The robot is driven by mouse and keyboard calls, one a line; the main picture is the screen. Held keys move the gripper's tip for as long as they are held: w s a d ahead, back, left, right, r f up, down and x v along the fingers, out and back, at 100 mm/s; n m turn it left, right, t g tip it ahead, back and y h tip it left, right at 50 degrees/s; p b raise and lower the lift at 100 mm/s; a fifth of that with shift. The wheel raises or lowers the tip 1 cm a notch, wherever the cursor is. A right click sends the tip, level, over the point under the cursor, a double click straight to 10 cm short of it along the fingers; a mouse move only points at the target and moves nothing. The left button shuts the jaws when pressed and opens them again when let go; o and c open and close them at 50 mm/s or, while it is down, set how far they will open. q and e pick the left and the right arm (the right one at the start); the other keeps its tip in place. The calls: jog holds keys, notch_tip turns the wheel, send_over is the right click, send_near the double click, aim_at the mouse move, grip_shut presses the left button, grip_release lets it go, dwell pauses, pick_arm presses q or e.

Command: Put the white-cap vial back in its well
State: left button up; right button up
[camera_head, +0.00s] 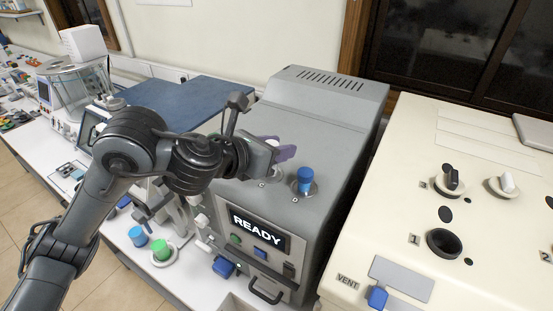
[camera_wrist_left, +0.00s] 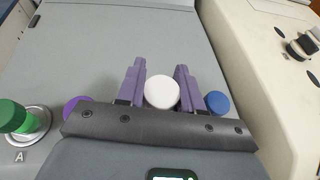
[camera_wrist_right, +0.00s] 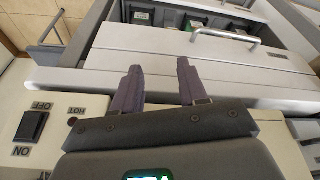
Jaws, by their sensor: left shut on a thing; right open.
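The white-cap vial (camera_wrist_left: 162,92) sits between the fingers of my left gripper (camera_wrist_left: 160,82), which is shut on it. Only its round cap shows; its body and the well beneath are hidden. In the head view my left gripper (camera_head: 280,152) is over the top of the grey machine (camera_head: 325,110), just left of a blue-cap vial (camera_head: 305,176). The left wrist view shows that blue cap (camera_wrist_left: 217,102) right of the fingers, with a purple cap (camera_wrist_left: 77,104) and a green-cap vial (camera_wrist_left: 14,116) to the left. My right gripper (camera_wrist_right: 160,84) is open and empty, outside the head view.
The grey machine's screen (camera_head: 257,232) reads READY. A cream machine (camera_head: 455,180) with knobs and a round black port (camera_head: 443,243) stands at the right. Blue and green round items (camera_head: 162,248) sit on the white bench. A metal handle (camera_wrist_right: 225,37) lies beyond my right fingers.

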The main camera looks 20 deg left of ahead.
pick_arm(q)
jog(key=shift+f, duration=1.6)
jog(key=shift+f, duration=0.1)
jog(key=shift+f, duration=0.2)
jog(key=o, duration=1.1)
jog(key=shift+r, duration=0.1)
jog(key=shift+s+r, duration=0.1)
jog(key=shift+r, duration=0.2)
jog(key=v, duration=1.2)
jog(key=shift+b, duration=0.35)
